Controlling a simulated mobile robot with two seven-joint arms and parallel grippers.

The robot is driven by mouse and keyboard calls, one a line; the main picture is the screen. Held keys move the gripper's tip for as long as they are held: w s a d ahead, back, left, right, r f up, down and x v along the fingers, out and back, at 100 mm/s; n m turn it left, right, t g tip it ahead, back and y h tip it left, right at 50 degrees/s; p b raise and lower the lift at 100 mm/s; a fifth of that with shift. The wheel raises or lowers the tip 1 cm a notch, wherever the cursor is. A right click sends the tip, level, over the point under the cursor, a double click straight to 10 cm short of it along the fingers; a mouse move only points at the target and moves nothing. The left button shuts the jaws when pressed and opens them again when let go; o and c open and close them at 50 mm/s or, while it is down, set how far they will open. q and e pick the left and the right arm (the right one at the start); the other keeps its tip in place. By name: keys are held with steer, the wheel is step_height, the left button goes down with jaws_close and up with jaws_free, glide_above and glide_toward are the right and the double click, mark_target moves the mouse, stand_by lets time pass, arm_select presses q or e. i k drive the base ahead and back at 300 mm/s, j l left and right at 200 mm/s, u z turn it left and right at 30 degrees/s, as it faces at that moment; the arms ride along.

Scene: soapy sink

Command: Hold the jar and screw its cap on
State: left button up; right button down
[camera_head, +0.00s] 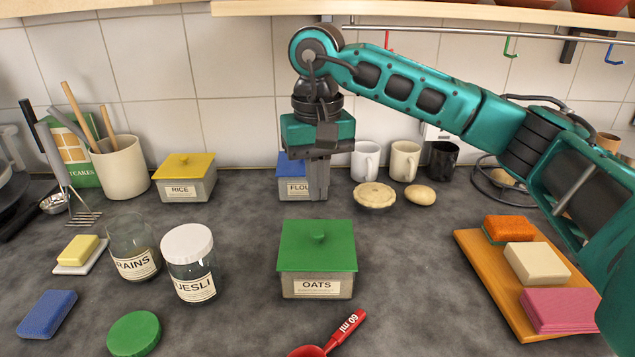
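A clear glass jar labelled "RAINS" (133,246), its first letter out of sight, stands upright without a cap at the left. A round green cap (134,333) lies on the counter in front of it. Beside it, a second glass jar labelled "UESLI" (194,277) has a white cap (186,243) on top. My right gripper (318,196) points down in front of the blue-lidded flour tin, to the right of and behind both jars. Its fingers overlap in this view, so their gap is hidden. I see nothing held in it. My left gripper is not in view.
A green-lidded oats tin (317,288) stands mid-counter, with a red measuring spoon (335,335) in front. A blue sponge (46,314) and a butter dish (78,255) flank the jars at left. A board (483,264) with sponges and soap lies right.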

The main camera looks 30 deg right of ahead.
mark_target(132, 243)
steer(key=k, duration=1)
